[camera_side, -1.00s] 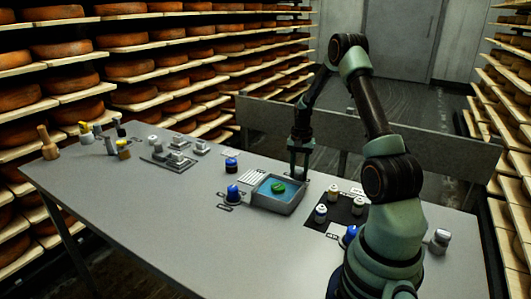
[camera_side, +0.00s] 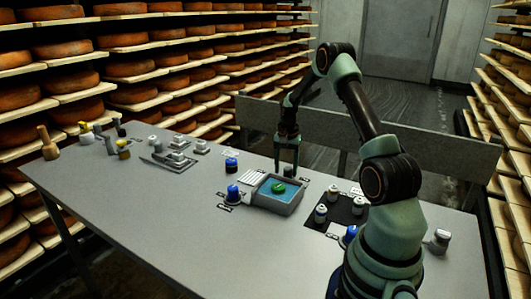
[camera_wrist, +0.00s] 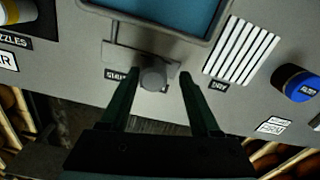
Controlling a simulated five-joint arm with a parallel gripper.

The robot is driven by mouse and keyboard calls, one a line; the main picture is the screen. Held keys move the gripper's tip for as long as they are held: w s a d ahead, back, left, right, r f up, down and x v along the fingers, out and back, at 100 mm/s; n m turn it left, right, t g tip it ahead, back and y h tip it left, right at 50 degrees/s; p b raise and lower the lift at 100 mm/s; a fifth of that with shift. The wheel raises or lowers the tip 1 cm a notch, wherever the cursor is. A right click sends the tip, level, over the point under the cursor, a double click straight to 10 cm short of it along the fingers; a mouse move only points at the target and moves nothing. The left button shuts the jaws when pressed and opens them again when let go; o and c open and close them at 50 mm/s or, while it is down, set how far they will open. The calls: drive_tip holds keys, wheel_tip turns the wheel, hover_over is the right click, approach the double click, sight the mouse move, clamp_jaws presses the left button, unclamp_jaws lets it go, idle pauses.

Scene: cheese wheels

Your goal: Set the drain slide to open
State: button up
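The drain slide shows in the wrist view as a round grey knob (camera_wrist: 153,78) on a pale plate beside the basin. My gripper (camera_wrist: 158,76) is open, with one finger on each side of the knob and gaps to both.
A white striped pad (camera_wrist: 241,50) and a blue-capped jar (camera_wrist: 296,82) lie right of the slide. Several jars (camera_side: 321,213) stand on a dark mat right of the basin. Tools (camera_side: 48,143) stand at the table's far left. The front of the table is clear.

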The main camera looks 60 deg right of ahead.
sight(286, 167)
drive_tip(key=shift+s, duration=0.15)
wheel_tip(286, 167, up, 12)
idle(0.7)
drive_tip(key=w+a+r+n+t, duration=0.1)
drive_tip(key=a+r+n, duration=0.35)
drive_tip(key=a, duration=0.55)
drive_tip(key=a+r+n+t, duration=0.1)
drive_tip(key=a+r+n, duration=0.2)
drive_tip(key=a+r, duration=0.45)
drive_tip(key=s+a+n+t, duration=0.1)
drive_tip(key=s+a+n, duration=0.3)
drive_tip(key=a, duration=0.4)
drive_tip(key=s+a+f+n+t, duration=0.1)
drive_tip(key=s+a+n, duration=0.3)
drive_tip(key=a, duration=0.4)
drive_tip(key=shift+a+t, duration=0.3)
drive_tip(key=shift+t, duration=0.4)
